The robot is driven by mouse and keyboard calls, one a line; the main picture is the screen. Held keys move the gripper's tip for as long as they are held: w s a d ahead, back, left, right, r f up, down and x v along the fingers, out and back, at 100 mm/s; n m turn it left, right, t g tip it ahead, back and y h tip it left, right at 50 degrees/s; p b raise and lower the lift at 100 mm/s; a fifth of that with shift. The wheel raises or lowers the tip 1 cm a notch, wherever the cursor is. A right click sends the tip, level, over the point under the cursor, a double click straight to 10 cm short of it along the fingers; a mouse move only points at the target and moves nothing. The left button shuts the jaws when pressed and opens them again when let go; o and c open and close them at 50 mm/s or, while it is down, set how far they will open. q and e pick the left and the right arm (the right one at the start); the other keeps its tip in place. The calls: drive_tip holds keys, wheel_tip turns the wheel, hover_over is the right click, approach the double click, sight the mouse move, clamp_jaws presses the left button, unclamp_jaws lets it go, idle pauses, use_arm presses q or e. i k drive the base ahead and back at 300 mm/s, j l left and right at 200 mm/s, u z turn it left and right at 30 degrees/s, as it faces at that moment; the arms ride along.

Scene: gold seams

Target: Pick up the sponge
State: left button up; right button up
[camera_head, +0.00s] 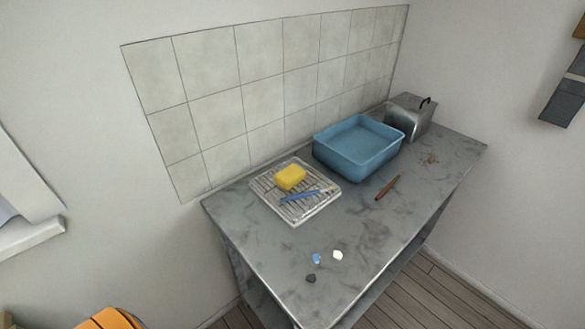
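A yellow sponge (290,177) lies on a white ribbed drain rack (305,217) at the back left of the grey counter. A blue stick-like tool (300,196) lies on the rack just in front of the sponge. The sponge is fully visible and nothing holds it. Neither of my grippers shows in the head view.
A blue basin (345,158) stands right of the rack, with a metal box (412,114) behind it. A brown stick (387,187) and several small pieces lie on the counter (270,245). A tiled wall (255,95) borders the back. The front middle is mostly clear.

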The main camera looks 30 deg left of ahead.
sight(289, 177)
drive_tip(key=j+z, duration=0.25)
drive_tip(key=j, duration=0.2)
drive_tip(key=k+j+z, duration=0.2)
drive_tip(key=j, duration=0.3)
drive_tip(key=j+z, duration=0.25)
drive_tip(key=j, duration=0.2)
